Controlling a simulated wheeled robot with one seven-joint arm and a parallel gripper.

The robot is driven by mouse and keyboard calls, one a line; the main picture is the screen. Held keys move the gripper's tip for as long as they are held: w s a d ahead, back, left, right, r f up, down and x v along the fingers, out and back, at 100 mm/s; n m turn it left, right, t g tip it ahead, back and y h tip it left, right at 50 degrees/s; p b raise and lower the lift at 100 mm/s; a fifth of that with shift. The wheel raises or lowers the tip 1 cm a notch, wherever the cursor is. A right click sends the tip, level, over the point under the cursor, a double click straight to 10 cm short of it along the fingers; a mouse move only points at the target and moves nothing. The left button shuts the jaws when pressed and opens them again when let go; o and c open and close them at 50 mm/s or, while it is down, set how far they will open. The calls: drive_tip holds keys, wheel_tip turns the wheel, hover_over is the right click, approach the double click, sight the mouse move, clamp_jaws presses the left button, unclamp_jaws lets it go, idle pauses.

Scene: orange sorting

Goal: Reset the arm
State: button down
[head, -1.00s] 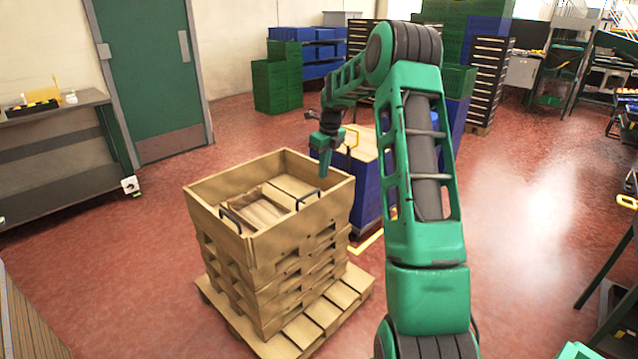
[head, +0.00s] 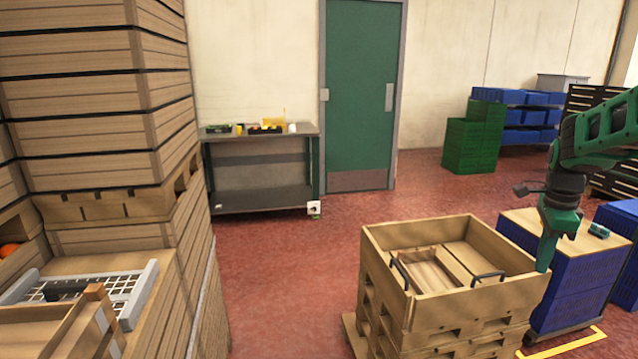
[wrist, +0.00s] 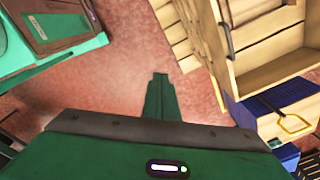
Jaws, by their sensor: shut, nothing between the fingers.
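My green arm shows at the right edge of the head view. My gripper (head: 545,268) points down by the right corner of the wooden crate stack (head: 440,312). In the wrist view my gripper (wrist: 160,76) is shut and empty, with bare red floor beyond its fingertips. The crate stack (wrist: 208,38) lies to the upper right there. I cannot tell from the head view whether the gripper touches the crate rim.
A blue crate stack with a wooden top (head: 560,260) stands behind the gripper. Tall wooden crates (head: 90,100) and a grey grid tray (head: 135,298) are at the left. A dark workbench (head: 262,205) and a green door (head: 360,90) are at the back. Red floor between is clear.

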drive_tip(key=s+a+n, duration=0.3)
drive_tip(key=s+n, duration=0.2)
drive_tip(key=s, duration=0.5)
drive_tip(key=s+a+f+n, duration=0.1)
drive_tip(key=s+a+n, duration=0.3)
drive_tip(key=s, duration=0.6)
drive_tip(key=s+a+f+n+y, duration=0.1)
drive_tip(key=s+a+n, duration=0.3)
drive_tip(key=s+n, duration=0.3)
drive_tip(key=s, duration=0.3)
drive_tip(key=shift+a+n, duration=0.15)
drive_tip(key=shift+n, duration=0.15)
